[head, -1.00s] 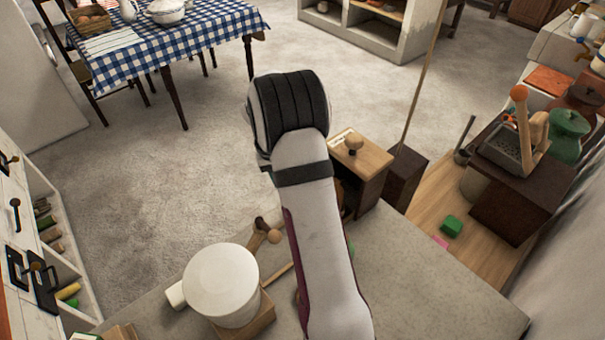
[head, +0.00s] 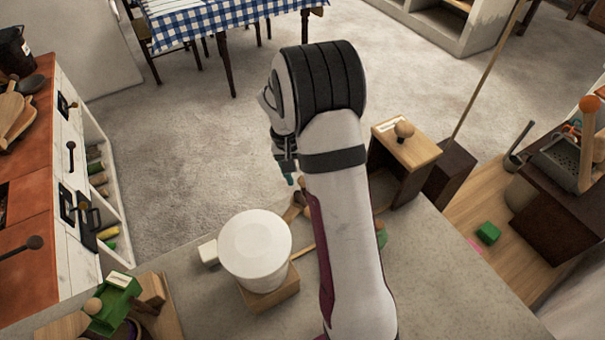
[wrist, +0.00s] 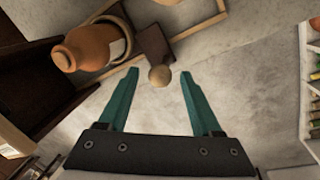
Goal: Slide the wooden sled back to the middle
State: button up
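My gripper (head: 289,178) hangs at the near worktop's far edge in the head view, partly hidden by my arm. In the wrist view my gripper (wrist: 160,74) shows two teal fingers set apart with nothing pinched between them. A round wooden knob (wrist: 160,78) on a dark brown wooden piece (wrist: 157,48) lies in line with the gap between the fingertips; I cannot tell whether it touches them. This brown piece may be the wooden sled, but I cannot be sure. In the head view a brown wooden piece (head: 293,212) shows just below the gripper, partly hidden by my arm.
A white lidded pot (head: 255,245) stands on a wooden block (head: 272,292) near the gripper. A wooden box with a knob (head: 408,148) stands right of my arm. A green knobbed thing (head: 112,305) is lower left. The wrist view shows a terracotta jug (wrist: 92,48).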

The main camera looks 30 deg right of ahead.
notch_tip(320, 180, up, 16)
jog(key=w+a, duration=0.1)
jog(key=a, duration=0.1)
jog(key=shift+w+a+f, duration=0.25)
jog(key=shift+w, duration=0.1)
jog(key=shift+s, duration=0.1)
